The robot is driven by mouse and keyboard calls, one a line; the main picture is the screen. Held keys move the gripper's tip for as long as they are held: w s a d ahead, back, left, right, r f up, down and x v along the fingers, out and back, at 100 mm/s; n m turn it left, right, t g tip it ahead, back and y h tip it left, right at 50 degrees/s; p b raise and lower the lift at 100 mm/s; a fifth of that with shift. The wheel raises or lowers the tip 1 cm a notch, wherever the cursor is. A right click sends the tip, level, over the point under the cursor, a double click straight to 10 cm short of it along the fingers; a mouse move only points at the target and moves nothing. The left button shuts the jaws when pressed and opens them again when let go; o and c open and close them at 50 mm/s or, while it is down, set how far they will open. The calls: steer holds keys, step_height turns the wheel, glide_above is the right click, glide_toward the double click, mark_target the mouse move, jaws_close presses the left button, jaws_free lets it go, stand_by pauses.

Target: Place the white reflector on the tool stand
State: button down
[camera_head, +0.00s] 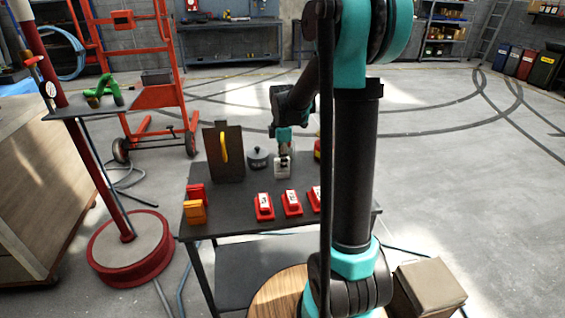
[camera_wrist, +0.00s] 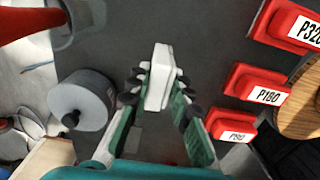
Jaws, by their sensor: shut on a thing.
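The white reflector (camera_wrist: 160,75) is a small white block between my fingertips in the wrist view. My gripper (camera_wrist: 158,88) is shut on it. In the head view the white reflector (camera_head: 282,169) shows just below my gripper (camera_head: 283,157), over the back part of a dark work table (camera_head: 235,222). I cannot tell whether it touches the table top. A stand with a red pole (camera_head: 90,150), a grey shelf and a round red base is at the left. Which of these is the tool stand is not clear from the pictures.
A grey round pot (camera_head: 258,158) and an upright brown board (camera_head: 224,150) with a yellow handle stand left of my gripper. Red labelled blocks (camera_head: 264,207) line the table front. Red (camera_head: 196,192) and orange (camera_head: 194,212) blocks sit front left. A green tool (camera_head: 103,90) lies on the shelf.

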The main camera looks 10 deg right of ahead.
steer(key=shift+f, duration=0.15)
steer(key=c, duration=1.4)
jaws_free()
steer(key=shift+o, duration=0.2)
step_height(320, 180, up, 12)
